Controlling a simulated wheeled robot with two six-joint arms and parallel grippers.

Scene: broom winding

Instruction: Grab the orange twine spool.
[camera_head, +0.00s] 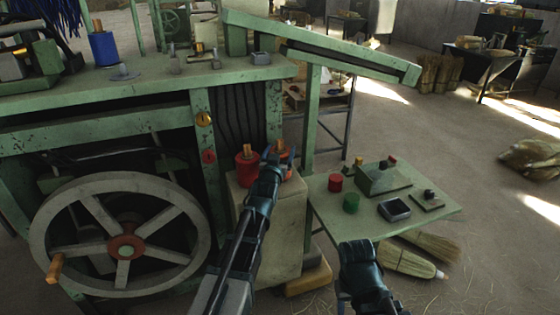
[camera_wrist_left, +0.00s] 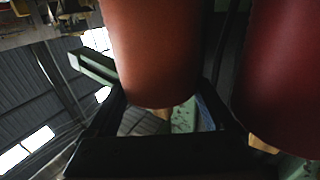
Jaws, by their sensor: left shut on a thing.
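The orange twine spool (camera_head: 285,161) is at the top of the pale cabinet (camera_head: 283,222), partly hidden behind my left gripper (camera_head: 277,158). My left gripper is shut on it. In the left wrist view the orange spool (camera_wrist_left: 155,50) fills the space between the dark fingers. I cannot tell whether it still touches the cabinet top. A red spool (camera_head: 247,167) stands just left of the gripper; it also shows at the right of the left wrist view (camera_wrist_left: 285,75). My right gripper (camera_head: 357,252) is low in the head view, in front of the side table; its jaws are not clear.
The green machine with a large wheel (camera_head: 120,235) stands at left. A blue spool (camera_head: 103,47) is on its top. Brooms lie on the floor.

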